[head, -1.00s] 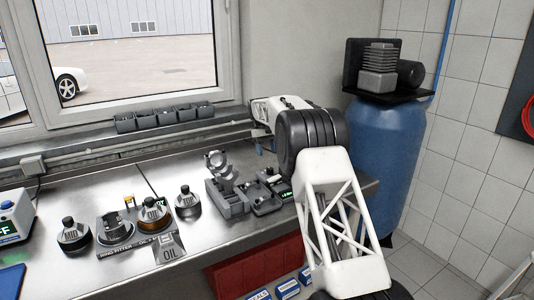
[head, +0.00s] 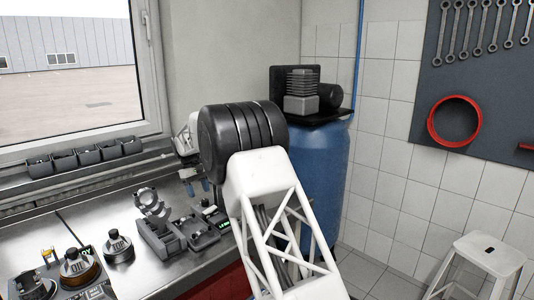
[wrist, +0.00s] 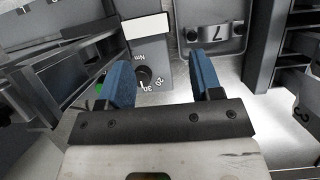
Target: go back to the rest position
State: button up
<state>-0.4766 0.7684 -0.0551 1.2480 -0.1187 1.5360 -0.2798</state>
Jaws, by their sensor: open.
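My gripper shows in the wrist view (wrist: 160,85) with two blue fingers standing apart and nothing between them. Below the fingers are a grey block with a dial marked 20 and 30 Nm (wrist: 145,75) and a grey plate marked 7 (wrist: 212,30). The rest of the gripper is mostly hidden behind that joint.
The steel bench (head: 95,215) holds a grey fixture (head: 160,235), a small device with a green display (head: 205,228) and dark round pots (head: 118,247). Grey bins (head: 90,155) line the sill. A blue tank (head: 320,175) stands behind my arm. A white stool (head: 488,255) stands at right.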

jog(key=s+d+r+m+t+y, duration=0.1)
jog(key=s+d+r, duration=0.5)
jog(key=s+d, duration=0.4)
jog(key=s+d+r+m+t, duration=0.1)
jog(key=s+d+r+m, duration=0.1)
jog(key=s+d+r, duration=0.6)
jog(key=s+d+r+m+t+y, duration=0.1)
jog(key=s+d+r, duration=0.3)
jog(key=s+d, duration=0.8)
jog(key=s+d+f+m+t, duration=0.1)
jog(key=s+d, duration=0.4)
jog(key=s, duration=0.6)
jog(key=s+d+f+m, duration=0.2)
jog(key=s+d+f, duration=0.2)
jog(key=s, duration=0.7)
jog(key=s+d+f+m+t, duration=0.1)
jog(key=s+d+f+m, duration=0.1)
jog(key=s+d, duration=0.4)
jog(key=s, duration=0.4)
jog(key=shift+s+d+f+t+y, duration=0.2)
jog(key=shift+s+d+t+y, duration=0.1)
jog(key=shift+s+d+y, duration=0.1)
